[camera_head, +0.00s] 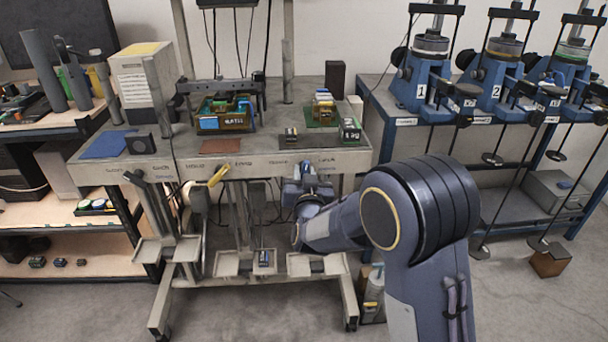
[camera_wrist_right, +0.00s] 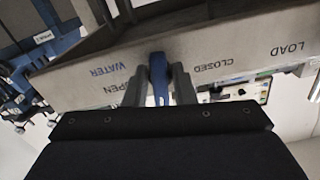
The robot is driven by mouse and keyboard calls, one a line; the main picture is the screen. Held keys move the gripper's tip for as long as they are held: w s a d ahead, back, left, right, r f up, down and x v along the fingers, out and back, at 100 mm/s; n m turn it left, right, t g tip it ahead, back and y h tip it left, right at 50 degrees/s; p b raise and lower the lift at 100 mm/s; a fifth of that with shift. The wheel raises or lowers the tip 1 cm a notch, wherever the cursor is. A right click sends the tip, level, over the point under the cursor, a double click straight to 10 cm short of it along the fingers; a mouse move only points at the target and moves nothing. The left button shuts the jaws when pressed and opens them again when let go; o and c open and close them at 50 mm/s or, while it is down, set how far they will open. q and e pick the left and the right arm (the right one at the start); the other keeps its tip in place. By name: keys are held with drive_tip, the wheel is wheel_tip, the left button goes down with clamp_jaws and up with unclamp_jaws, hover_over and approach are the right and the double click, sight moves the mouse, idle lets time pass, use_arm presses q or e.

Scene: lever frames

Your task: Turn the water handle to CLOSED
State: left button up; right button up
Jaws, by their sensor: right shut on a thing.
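The blue water handle (camera_wrist_right: 159,78) shows in the right wrist view, on the bench's front rail between the OPEN and CLOSED labels. The blue WATER label (camera_wrist_right: 108,70) is beside it. My right gripper (camera_wrist_right: 160,92) is shut on the handle, with one grey finger on each side of it. In the head view my right gripper (camera_head: 306,172) is at the bench's front rail, right of the yellow handle (camera_head: 219,175). The water handle cannot be made out there behind the gripper. My left gripper is not in view.
Blue numbered machines (camera_head: 420,82) stand on a table at right. A wooden shelf (camera_head: 60,240) is at left. Open floor lies in front.

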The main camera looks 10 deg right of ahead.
drive_tip(key=n+p, duration=0.1)
drive_tip(key=n, duration=0.4)
drive_tip(key=shift+n, duration=0.3)
drive_tip(key=n+p, duration=0.1)
drive_tip(key=n, duration=0.4)
drive_tip(key=shift+d, duration=0.15)
drive_tip(key=shift+n+p, duration=0.3)
drive_tip(key=o, duration=0.8)
drive_tip(key=s, duration=0.2)
drive_tip(key=s+a, duration=0.1)
drive_tip(key=s, duration=0.4)
drive_tip(key=shift+s+a, duration=0.15)
drive_tip(key=shift+s, duration=0.25)
